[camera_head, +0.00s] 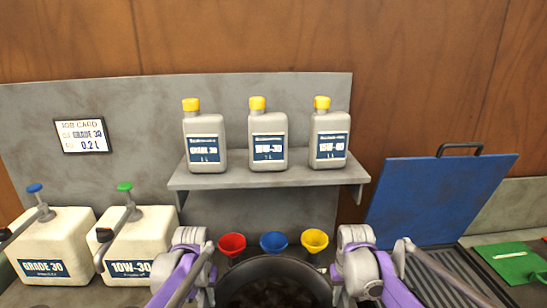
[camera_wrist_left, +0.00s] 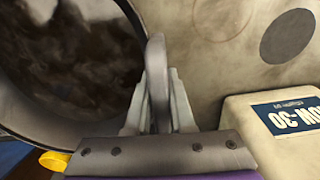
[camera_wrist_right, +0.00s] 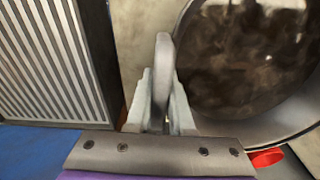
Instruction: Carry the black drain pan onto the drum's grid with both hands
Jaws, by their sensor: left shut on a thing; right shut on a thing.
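The black drain pan (camera_head: 272,264), with dark murky contents, is at the bottom centre of the head view, its near part cut off. My left gripper (camera_head: 207,290) is shut on the pan's left handle (camera_wrist_left: 157,70). My right gripper (camera_head: 340,288) is shut on its right handle (camera_wrist_right: 163,75). The pan's rim shows in the left wrist view (camera_wrist_left: 137,25) and right wrist view (camera_wrist_right: 183,25). The drum's slatted grid (camera_head: 450,278) lies to the right of the pan, below a raised blue lid (camera_head: 440,200). The right wrist view shows the grid (camera_wrist_right: 45,60) apart from the pan.
Red (camera_head: 232,244), blue (camera_head: 273,242) and yellow (camera_head: 314,240) funnels stand just behind the pan. Two cream jugs (camera_head: 55,245) (camera_head: 140,245) with pumps are at left. A shelf (camera_head: 270,179) holds three yellow-capped bottles. A green board (camera_head: 508,262) lies far right.

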